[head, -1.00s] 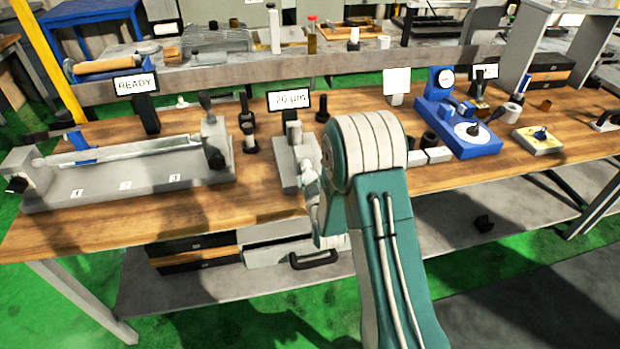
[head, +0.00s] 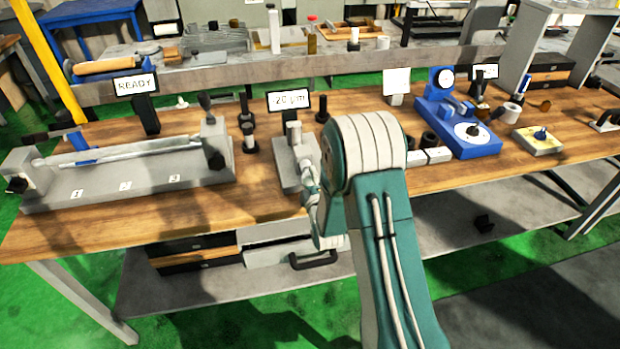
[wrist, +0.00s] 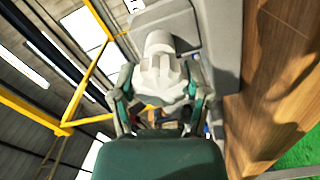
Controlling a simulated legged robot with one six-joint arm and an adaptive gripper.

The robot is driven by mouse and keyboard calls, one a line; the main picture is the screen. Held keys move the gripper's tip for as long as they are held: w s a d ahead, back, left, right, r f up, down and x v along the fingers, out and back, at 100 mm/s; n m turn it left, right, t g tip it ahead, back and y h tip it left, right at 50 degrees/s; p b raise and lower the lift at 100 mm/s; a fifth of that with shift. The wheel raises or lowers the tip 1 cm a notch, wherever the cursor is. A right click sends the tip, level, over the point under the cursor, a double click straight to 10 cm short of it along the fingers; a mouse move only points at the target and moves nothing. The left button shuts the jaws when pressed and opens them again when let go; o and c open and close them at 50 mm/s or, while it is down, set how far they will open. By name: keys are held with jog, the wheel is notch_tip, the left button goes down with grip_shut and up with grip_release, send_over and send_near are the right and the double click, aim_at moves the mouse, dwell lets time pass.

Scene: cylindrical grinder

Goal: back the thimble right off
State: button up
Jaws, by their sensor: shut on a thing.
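A grey gauge block on a flat base (head: 292,178) stands on the bench left of my arm, under a small display (head: 289,100) that reads about 20 µm; a minus sign seems to stand before it. In the wrist view the thimble (wrist: 160,78) is a pale grey, ribbed knob with a rounded cylinder beyond it. My gripper (wrist: 161,92) has a finger on each side of the knob and is shut on it. In the head view my gripper (head: 312,190) is at the block's right side, and my arm hides most of the thimble.
A long grey fixture with a bar (head: 125,170) and a READY sign (head: 135,84) stand at left. A blue dial instrument (head: 458,125) stands at right. Bare bench lies in front.

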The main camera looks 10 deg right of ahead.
jog(key=n, duration=0.7)
jog(key=shift+a+f, duration=0.15)
jog(key=n, duration=0.4)
jog(key=shift+f+n, duration=0.15)
jog(key=shift+n, duration=0.25)
jog(key=shift+s+f+n, duration=0.1)
jog(key=shift+n, duration=1.4)
jog(key=o, duration=1.2)
jog(key=shift+c, duration=0.2)
jog(key=shift+r, duration=0.2)
